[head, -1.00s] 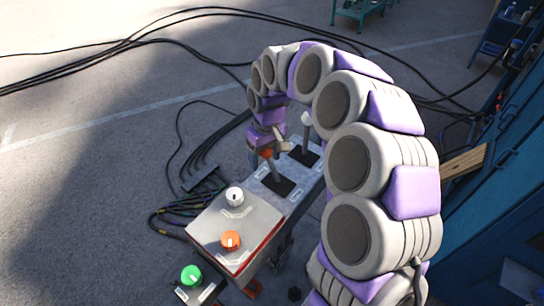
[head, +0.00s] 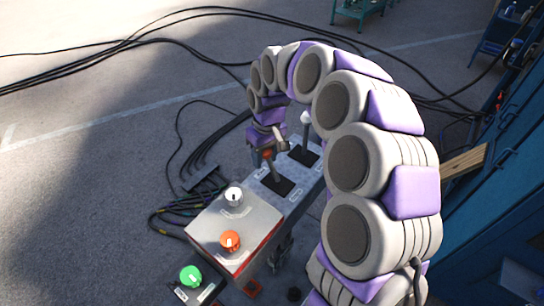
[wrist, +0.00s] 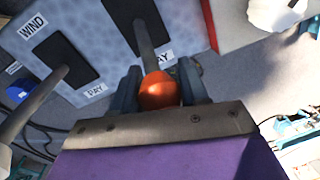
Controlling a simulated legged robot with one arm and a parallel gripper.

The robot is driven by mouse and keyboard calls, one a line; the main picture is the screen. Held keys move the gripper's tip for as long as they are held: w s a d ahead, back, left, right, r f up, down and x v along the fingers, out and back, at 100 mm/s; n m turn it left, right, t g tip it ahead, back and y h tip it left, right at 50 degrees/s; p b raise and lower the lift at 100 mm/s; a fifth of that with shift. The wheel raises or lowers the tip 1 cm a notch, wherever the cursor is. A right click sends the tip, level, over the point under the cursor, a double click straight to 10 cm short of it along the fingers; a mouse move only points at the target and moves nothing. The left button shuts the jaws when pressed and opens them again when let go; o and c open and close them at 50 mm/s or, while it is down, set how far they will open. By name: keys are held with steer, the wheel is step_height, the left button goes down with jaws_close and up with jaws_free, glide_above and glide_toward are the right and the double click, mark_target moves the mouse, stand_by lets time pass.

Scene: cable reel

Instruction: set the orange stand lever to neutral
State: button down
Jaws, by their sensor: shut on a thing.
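The orange stand lever has a round orange knob (wrist: 158,91) on a grey shaft that rises from a dark slot plate. My gripper (wrist: 160,88) is shut on this knob, with one blue-grey finger on each side of it in the wrist view. In the head view the lever's shaft (head: 272,172) leans slightly, and its knob (head: 267,154) is partly covered by my gripper (head: 268,150). The lever's slot plate (head: 278,186) sits on the grey speckled panel, with a PAY label beside it in the wrist view.
A second lever with a white knob (head: 306,118) stands close behind. Nearer is a box (head: 220,215) with a white knob (head: 234,196) and an orange knob (head: 230,240). A green knob (head: 191,276) is in front. Black cables (head: 180,40) lie on the floor.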

mark_target(271, 164)
steer(key=s+d+t+y+b, duration=0.1)
steer(key=b, duration=0.1)
steer(key=s+d+t+y+b, duration=0.1)
steer(key=y+b, duration=0.1)
steer(key=shift+d+r+t, duration=0.2)
steer(key=shift+r+t, duration=0.1)
steer(key=shift+r, duration=0.1)
steer(key=shift+s+d+r+y+b, duration=0.2)
steer(key=shift+y+b, duration=0.1)
steer(key=shift+b, duration=0.35)
steer(key=c, duration=0.6)
jaws_free()
steer(key=shift+d+r+t, duration=0.1)
steer(key=shift+r+t, duration=0.2)
steer(key=v, duration=1.7)
steer(key=shift+f, duration=0.1)
